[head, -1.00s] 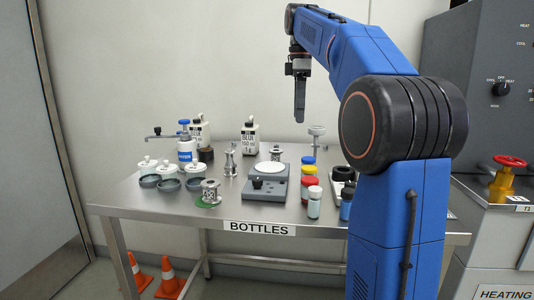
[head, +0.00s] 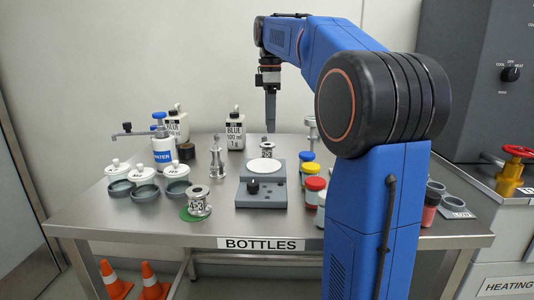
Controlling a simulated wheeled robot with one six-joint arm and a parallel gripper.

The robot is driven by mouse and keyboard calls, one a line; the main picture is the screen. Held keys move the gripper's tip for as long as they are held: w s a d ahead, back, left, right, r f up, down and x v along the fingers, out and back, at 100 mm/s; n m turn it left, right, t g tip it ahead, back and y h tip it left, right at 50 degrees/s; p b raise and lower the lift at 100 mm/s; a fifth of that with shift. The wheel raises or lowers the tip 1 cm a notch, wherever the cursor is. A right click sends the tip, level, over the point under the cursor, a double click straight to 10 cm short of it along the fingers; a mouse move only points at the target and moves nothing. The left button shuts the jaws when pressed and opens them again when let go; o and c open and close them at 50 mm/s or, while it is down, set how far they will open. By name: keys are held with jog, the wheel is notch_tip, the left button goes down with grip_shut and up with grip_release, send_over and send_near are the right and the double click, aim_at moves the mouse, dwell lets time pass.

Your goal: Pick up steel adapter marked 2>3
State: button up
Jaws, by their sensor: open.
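Several steel pieces that look like adapters stand on the steel table (head: 330,228). A short flanged one (head: 199,202) stands partly on a green disc at the front left. A tall slim one (head: 217,158) stands left of the grey balance. Another short one (head: 267,149) stands behind the balance. Dark marks show on the short ones, but I cannot read which is 2>3. My gripper (head: 270,125) points down above the back of the table, near the rear short piece in the picture. It is open and empty, seen edge-on.
A grey balance (head: 262,193) with a white pan stands mid-table.

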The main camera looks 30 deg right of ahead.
aim_at(269, 145)
notch_tip(269, 145, down, 4)
jog(key=shift+r, duration=0.1)
jog(key=shift+w+f, duration=0.15)
jog(key=shift+f, duration=1.25)
jog(key=shift+w+f, duration=0.1)
jog(key=shift+f, duration=1.25)
jog(key=c, duration=0.9)
jog(key=shift+r, duration=0.2)
